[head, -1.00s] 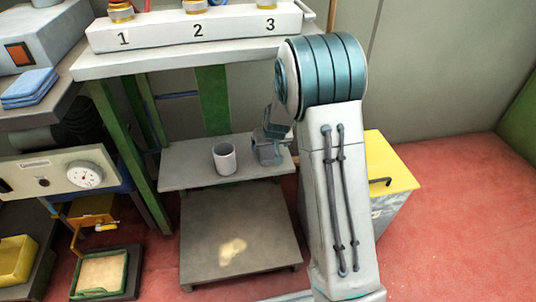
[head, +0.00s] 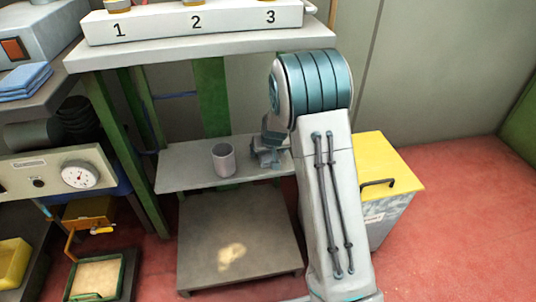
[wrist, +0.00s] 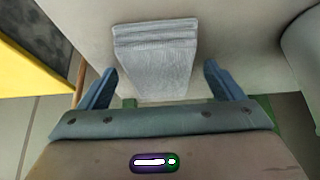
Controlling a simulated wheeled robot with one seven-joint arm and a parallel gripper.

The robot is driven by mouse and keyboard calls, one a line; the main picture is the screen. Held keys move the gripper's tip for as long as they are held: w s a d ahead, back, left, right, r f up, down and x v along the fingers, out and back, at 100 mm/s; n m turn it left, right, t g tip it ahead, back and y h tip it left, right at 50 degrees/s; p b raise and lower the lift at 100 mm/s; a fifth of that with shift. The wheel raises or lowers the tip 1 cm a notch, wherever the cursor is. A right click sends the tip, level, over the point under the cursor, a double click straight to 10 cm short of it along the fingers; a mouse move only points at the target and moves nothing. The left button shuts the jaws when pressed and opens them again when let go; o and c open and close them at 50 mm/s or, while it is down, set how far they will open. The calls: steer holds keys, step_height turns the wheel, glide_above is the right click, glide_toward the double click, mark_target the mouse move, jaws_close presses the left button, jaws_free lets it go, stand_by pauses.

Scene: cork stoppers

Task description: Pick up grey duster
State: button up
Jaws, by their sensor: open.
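The grey duster (wrist: 154,60) is a folded, ribbed cloth lying on the grey lower shelf (head: 185,170). In the wrist view it lies ahead of my gripper (wrist: 160,72), between the lines of its two blue fingers, with a gap on each side. The fingers are apart and hold nothing. I cannot tell how high they are above the shelf. In the head view my gripper (head: 268,152) is over the right part of the shelf, and my arm and gripper largely hide the duster there.
A grey cup (head: 223,160) stands on the shelf left of my gripper; its side shows at the wrist view's right edge (wrist: 304,45). A yellow-lidded bin (head: 385,165) stands right of the shelf. A numbered rack (head: 160,24) is on the bench above.

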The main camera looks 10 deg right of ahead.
steer(key=shift+f, duration=0.1)
steer(key=shift+c, duration=0.4)
steer(key=c, duration=1)
steer(key=shift+r+p, duration=0.4)
steer(key=shift+r, duration=0.15)
step_height(320, 180, up, 4)
steer(key=shift+r+p, duration=0.1)
steer(key=shift+p, duration=1.1)
steer(key=s+d+r+p, duration=0.1)
steer(key=s+d+r, duration=0.1)
steer(key=d, duration=0.1)
steer(key=s+d+r, duration=0.2)
steer(key=d, duration=0.1)
steer(key=s+d+r+p, duration=0.1)
steer(key=s+d+r, duration=0.1)
steer(key=s+d, duration=0.1)
steer(key=shift+d+r+p, duration=0.1)
steer(key=shift+d+p, duration=0.1)
steer(key=shift+p, duration=0.1)
